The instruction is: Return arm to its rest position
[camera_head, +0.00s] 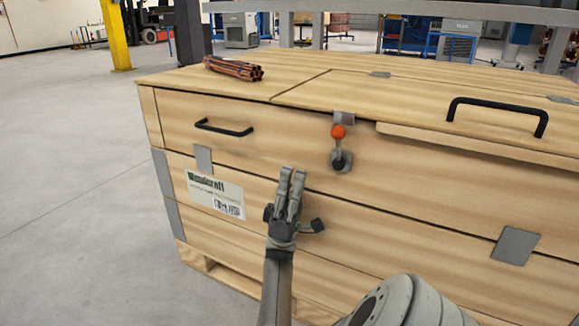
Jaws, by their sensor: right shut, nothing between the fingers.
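My right gripper (291,185) is in front of the front face of a large wooden crate (400,215), fingers pointing up. Its fingers are together, with nothing between them. It is below and left of a latch lever with an orange-red knob (338,131); whether it touches the crate I cannot tell. A bundle of copper tubes (233,68) lies on the crate's top near the back left edge, apart from the gripper. My left gripper is not in view.
A black handle (224,128) is on the crate's front and a larger one (497,114) near its lid at right. The crate stands on a pallet base. Open grey floor (70,180) lies to the left. A yellow post (115,35) and workshop equipment stand behind.

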